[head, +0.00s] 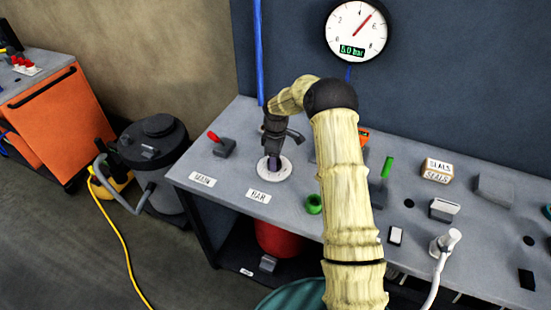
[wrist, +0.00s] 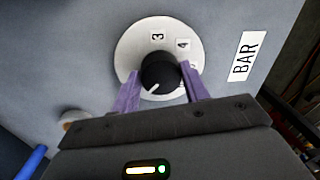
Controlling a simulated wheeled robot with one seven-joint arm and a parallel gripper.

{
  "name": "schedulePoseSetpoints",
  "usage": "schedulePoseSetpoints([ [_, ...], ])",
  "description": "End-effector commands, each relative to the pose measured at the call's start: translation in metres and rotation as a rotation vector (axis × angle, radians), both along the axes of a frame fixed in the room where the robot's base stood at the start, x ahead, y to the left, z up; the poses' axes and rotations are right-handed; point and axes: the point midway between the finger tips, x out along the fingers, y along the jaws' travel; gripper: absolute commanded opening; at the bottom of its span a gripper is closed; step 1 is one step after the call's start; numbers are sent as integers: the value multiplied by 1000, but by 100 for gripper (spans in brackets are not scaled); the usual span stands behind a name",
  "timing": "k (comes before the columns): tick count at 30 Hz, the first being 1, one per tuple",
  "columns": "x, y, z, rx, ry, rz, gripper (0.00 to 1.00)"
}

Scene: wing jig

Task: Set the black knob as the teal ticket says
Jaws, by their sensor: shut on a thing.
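The black knob (wrist: 160,72) stands on a round white dial plate (wrist: 130,45) in the wrist view. The numbers 3 and 4 show on the plate, and another mark at the right is partly hidden by a finger. The knob's white pointer line slants to the lower left. My gripper (wrist: 159,76) has its purple fingers on both sides of the knob, shut on it. In the head view my gripper (head: 273,160) points down over the white dial plate (head: 260,173), which hides the knob. I cannot make out a teal ticket in either view.
A round gauge (head: 356,31) on the wall has a red needle and a display that seems to read 5.0 bar. A BAR label (head: 258,196) lies before the dial.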

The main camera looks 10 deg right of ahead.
Motion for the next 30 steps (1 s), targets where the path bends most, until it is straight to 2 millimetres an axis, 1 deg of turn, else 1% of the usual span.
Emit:
schedulePoseSetpoints([
  [1, 2, 0, 2, 1, -7, 9, 22],
  [14, 2, 0, 3, 0, -7, 21, 22],
  [15, 2, 0, 2, 0, -7, 21, 49],
  [18, 2, 0, 2, 1, -6, 21, 67],
  [26, 1, 0, 1, 0, -2, 21, 67],
  [30, 1, 0, 6, 0, -3, 20, 67],
])
